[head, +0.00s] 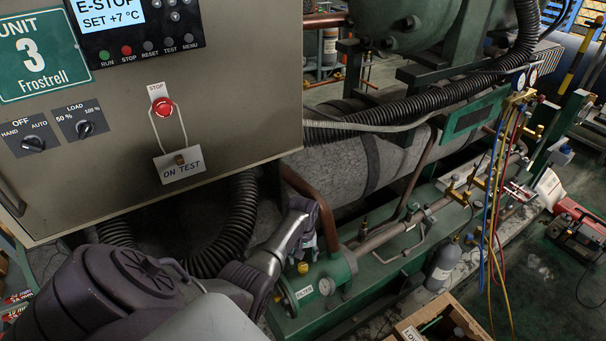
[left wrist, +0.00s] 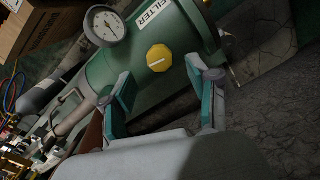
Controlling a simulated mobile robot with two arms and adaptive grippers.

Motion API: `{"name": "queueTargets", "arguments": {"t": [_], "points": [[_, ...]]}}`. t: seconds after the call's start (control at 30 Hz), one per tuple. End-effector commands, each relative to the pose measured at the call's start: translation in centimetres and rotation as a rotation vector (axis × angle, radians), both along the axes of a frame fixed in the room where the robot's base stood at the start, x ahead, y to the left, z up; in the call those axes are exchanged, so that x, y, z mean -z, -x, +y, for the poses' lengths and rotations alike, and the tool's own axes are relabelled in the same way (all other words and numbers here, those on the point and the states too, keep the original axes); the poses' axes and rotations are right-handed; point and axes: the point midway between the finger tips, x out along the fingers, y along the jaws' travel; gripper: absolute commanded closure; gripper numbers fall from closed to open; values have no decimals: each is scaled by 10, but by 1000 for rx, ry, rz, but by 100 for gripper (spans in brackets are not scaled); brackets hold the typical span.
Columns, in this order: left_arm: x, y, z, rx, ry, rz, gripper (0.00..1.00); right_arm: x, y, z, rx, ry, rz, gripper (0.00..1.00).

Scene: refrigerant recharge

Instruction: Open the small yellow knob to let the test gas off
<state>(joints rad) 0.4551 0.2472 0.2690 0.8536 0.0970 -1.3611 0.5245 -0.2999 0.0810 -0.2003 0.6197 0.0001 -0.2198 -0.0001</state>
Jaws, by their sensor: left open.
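The small yellow knob (head: 302,268) sits on top of the green filter housing (head: 337,270), near a round gauge (head: 326,287). My left gripper (head: 306,222) is above the housing. In the left wrist view its teal-padded fingers (left wrist: 158,82) are spread apart and empty, with the knob showing between and beyond their tips. I see no contact with the knob. My right gripper is out of view.
A control cabinet (head: 230,90) with a red stop button (head: 163,107) and ON TEST tag (head: 181,164) hangs close above my left arm. A copper pipe (head: 318,205) bends beside the gripper. A grey bottle (head: 442,266), coloured hoses (head: 497,215) and a cardboard box (head: 408,330) lie rightward.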

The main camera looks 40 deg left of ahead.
Motion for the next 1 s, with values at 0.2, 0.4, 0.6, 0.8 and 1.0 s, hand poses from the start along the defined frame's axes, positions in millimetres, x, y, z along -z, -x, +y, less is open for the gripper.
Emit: {"name": "queueTargets", "arguments": {"t": [0.2, 0.4, 0.6, 0.8, 1.0], "points": [[-43, -1, 0, -1, -1, -5, 40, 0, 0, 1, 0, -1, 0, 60], [-69, 0, 0, -2, 0, -2, 40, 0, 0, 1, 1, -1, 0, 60], [-76, 0, 0, -2, 1, -1, 40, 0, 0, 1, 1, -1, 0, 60], [-76, 0, 0, -1, 1, -1, 40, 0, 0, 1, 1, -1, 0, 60], [-76, 0, 0, -1, 1, -1, 40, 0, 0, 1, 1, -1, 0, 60]]}}
